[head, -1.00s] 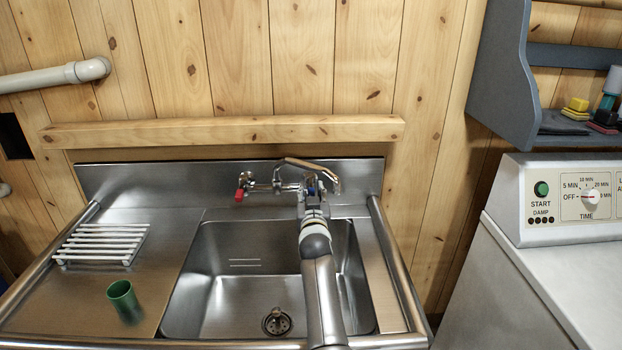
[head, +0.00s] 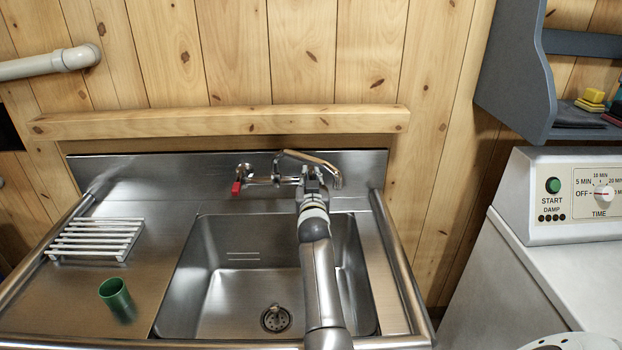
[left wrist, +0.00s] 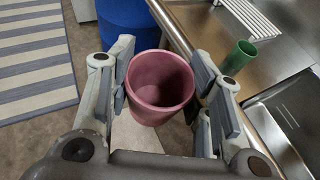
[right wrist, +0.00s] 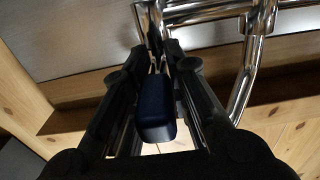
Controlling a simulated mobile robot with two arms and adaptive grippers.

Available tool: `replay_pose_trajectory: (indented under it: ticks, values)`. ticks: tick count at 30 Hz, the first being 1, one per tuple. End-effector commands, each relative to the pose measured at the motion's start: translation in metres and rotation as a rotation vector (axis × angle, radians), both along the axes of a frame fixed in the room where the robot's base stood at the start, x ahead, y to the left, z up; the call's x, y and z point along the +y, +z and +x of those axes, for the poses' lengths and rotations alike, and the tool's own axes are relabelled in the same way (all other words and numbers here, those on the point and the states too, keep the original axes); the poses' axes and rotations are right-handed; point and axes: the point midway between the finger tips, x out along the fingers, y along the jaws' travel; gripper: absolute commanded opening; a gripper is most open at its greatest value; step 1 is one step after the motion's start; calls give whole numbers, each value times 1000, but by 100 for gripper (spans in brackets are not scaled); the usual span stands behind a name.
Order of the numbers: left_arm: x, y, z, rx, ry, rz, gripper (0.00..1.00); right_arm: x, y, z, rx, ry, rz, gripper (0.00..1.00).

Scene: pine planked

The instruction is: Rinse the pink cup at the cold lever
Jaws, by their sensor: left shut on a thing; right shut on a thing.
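The pink cup (left wrist: 160,88) is held upright-looking between the fingers of my left gripper (left wrist: 160,85), its open mouth facing the wrist camera. It appears beside the sink unit's front rail, over the floor. My left gripper and the cup are outside the head view. My right gripper (head: 312,178) is at the right side of the wall faucet. In the right wrist view, its fingers are shut on the dark blue cold lever (right wrist: 156,108). The chrome spout (head: 318,163) curves over the basin (head: 250,290). I see no water stream. The red lever (head: 237,188) is at the left.
A green cup (head: 117,299) and a white rack (head: 96,240) stand on the left drainboard. My right arm crosses the basin. A white machine (head: 560,260) stands at the right, below a grey shelf (head: 520,90). A blue round container (left wrist: 128,25) shows near the pink cup.

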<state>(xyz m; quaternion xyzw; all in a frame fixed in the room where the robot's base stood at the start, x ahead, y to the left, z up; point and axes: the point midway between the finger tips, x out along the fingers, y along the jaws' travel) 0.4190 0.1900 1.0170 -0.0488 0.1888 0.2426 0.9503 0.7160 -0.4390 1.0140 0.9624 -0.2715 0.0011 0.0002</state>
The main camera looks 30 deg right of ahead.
Motion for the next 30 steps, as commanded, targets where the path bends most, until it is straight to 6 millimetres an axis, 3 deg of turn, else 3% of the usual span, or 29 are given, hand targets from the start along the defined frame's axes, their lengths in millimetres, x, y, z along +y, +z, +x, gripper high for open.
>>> replay_pose_trajectory:
  ticks: [5, 18, 30]
  values:
    - [0, 4, 0, 0, 0, 0, 32, -1, 0, 0, 4, 6, 0, 0]
    - [0, 56, 0, 0, 0, 0, 32, -8, 5, -3, 3, 161, -7, 0]
    - [0, 60, 0, 0, 0, 0, 32, -9, 0, -4, 1, 200, 0, 0]
